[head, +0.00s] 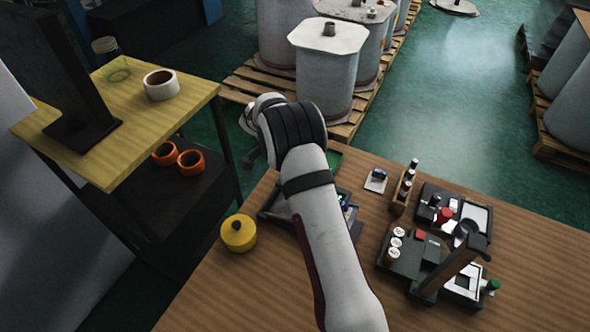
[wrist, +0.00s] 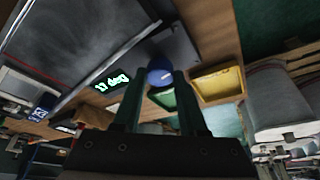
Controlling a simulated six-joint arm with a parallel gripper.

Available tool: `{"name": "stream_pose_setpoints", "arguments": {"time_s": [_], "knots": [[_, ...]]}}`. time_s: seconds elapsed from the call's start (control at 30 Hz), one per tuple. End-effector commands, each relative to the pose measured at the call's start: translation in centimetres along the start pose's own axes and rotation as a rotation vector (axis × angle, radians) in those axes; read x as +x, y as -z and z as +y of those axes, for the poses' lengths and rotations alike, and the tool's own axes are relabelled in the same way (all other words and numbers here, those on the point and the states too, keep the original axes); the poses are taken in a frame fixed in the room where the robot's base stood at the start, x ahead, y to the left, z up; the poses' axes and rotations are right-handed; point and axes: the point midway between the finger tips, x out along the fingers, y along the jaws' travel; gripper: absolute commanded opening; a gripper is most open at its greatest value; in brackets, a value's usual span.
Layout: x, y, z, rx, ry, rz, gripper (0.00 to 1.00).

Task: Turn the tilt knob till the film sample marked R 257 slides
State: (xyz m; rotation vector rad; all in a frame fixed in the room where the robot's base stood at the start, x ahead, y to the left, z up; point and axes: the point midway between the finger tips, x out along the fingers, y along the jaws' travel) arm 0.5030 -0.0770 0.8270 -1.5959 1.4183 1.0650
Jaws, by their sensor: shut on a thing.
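In the wrist view, a round blue knob (wrist: 160,74) with a pale mark sits between the fingertips of my gripper (wrist: 158,80), which is shut on it. A lit green display (wrist: 111,82) beside it shows a reading in "deg", either 11 or 17. A dark flat plate with a pale edge (wrist: 80,45) lies to the upper left. In the head view my arm hides the gripper, the knob and most of the device; only a bit of the device (head: 347,206) shows. I cannot read R 257 on any film sample.
A small bottle rack (head: 401,192) and dark instruments (head: 415,255) stand to the right. The table's front right is bare.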

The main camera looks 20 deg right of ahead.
Motion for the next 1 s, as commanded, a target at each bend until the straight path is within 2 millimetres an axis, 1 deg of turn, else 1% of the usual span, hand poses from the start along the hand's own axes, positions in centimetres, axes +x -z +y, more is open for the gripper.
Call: {"name": "stream_pose_setpoints", "arguments": {"time_s": [0.2, 0.4, 0.9, 0.93, 1.0], "knots": [[0.04, -0.14, -0.04, 0.088, -0.038, -0.002, 0.00], [0.06, -0.17, -0.04, 0.129, -0.056, -0.003, 0.00], [0.06, -0.19, -0.06, 0.141, -0.060, -0.003, 0.00], [0.06, -0.18, -0.06, 0.141, -0.060, -0.003, 0.47], [0.06, -0.15, -0.06, 0.141, -0.060, -0.003, 0.60]]}}
